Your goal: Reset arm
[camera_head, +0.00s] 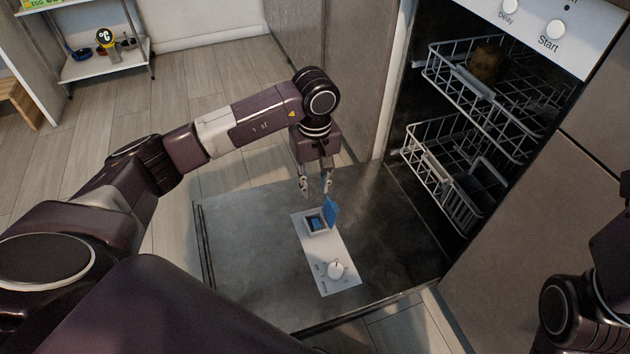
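My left gripper (315,184) hangs over the open dishwasher door (250,250), fingers pointing down and apart, with nothing between them. The small blue flap (330,211) stands raised just below and beside the right finger; I cannot tell whether they touch. The flap belongs to a detergent compartment (316,223) in a pale panel (322,250) on the door. The compartment is open and shows blue inside. My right arm shows at the right edge, but its gripper is out of view.
The dishwasher's upper rack (495,110) and lower rack (440,178) stand at the right of the door; the upper one holds a brownish item (486,64). A round white knob (335,270) sits on the panel. A white shelf (100,62) stands far left, with free floor before it.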

